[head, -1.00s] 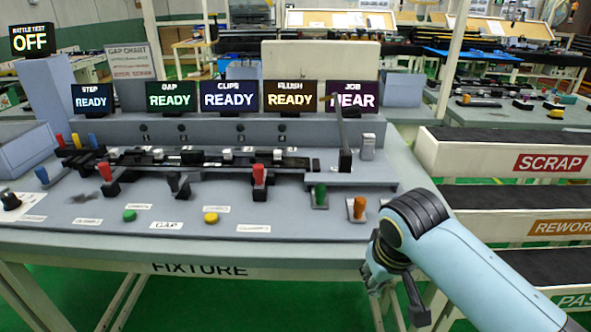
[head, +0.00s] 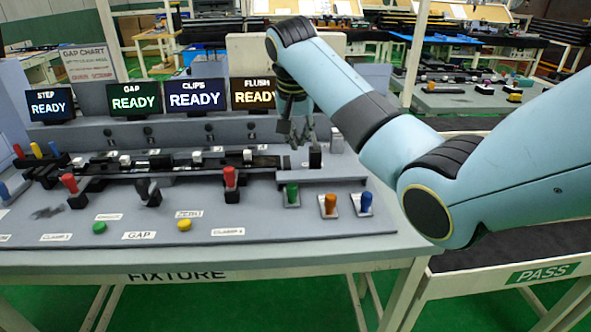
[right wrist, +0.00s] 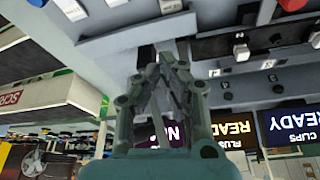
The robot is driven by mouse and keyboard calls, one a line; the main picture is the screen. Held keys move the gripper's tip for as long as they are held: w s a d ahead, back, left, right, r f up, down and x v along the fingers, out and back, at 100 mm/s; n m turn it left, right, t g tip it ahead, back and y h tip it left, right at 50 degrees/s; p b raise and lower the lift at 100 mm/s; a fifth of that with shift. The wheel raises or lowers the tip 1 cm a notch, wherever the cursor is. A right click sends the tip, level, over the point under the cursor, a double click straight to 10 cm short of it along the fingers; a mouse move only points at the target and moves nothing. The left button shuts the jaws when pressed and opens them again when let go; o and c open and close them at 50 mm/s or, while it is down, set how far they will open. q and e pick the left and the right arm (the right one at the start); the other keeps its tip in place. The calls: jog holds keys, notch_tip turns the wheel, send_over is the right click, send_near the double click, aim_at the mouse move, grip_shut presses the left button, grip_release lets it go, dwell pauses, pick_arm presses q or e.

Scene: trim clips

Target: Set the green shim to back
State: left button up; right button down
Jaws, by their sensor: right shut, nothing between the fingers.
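The green shim (head: 292,194) appears to be the small green upright peg on a pale plate at the right front of the fixture (head: 330,240). An orange peg (head: 329,204) and a blue peg (head: 366,202) stand to its right on similar plates. My right gripper (head: 300,140) is above the rear right of the fixture, behind the green peg and apart from it. Its fingers (right wrist: 163,58) come together with nothing between them in the right wrist view. My arm hides the job display in the head view. My left gripper is not in view.
Red-handled clamps (head: 230,180) and a dark rail (head: 180,165) lie left of the green peg. Several displays (head: 195,95) stand behind the fixture. A black lever block (head: 315,158) is close to my right gripper. A bin marked PASS (head: 543,273) stands at the right.

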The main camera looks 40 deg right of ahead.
aim_at(300, 173)
jog(key=shift+w+d+r, duration=0.1)
jog(key=shift+w+r, duration=0.1)
jog(key=shift+r, duration=0.1)
jog(key=x, duration=0.9)
jog(key=shift+f, duration=0.55)
jog(key=shift+s+a+r+p, duration=0.15)
jog(key=shift+s+a+p, duration=0.7)
jog(key=shift+a, duration=0.1)
jog(key=shift+s+a, duration=0.35)
jog(key=shift+s, duration=0.1)
